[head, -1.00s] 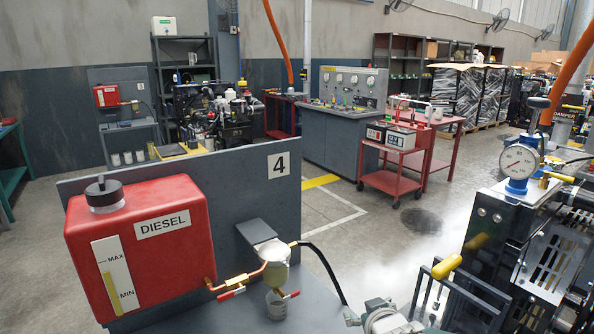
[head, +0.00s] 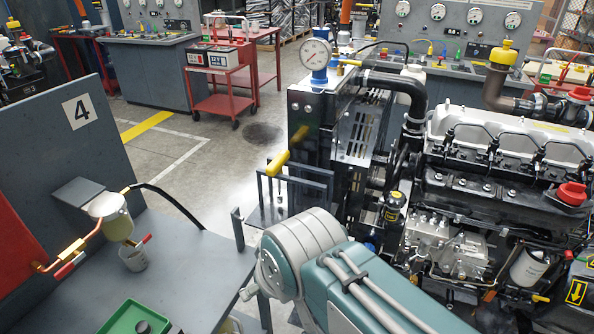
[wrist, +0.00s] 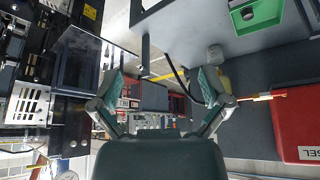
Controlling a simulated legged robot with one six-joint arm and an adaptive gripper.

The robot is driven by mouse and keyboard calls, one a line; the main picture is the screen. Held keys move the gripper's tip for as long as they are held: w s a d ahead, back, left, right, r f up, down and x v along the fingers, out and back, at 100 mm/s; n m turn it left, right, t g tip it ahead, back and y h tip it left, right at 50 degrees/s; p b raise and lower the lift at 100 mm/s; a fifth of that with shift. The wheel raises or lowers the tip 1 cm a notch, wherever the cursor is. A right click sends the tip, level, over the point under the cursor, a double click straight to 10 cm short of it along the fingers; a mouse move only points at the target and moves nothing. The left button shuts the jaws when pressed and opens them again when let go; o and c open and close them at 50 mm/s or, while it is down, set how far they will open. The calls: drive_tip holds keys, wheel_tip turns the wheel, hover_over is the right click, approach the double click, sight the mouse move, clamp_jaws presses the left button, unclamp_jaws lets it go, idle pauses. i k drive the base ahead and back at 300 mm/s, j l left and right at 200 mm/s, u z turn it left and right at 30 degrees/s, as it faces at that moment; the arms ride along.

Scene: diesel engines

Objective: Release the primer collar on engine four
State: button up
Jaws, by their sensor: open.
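My arm covers part of the engine's lower front.
A yellow-handled lever (head: 278,162) and a pressure gauge (head: 316,52) stand at the engine's left end. Open floor lies behind.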

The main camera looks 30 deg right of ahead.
sight(417, 255)
drive_tip(key=z, duration=2.05)
drive_tip(key=i+l+u, duration=0.2)
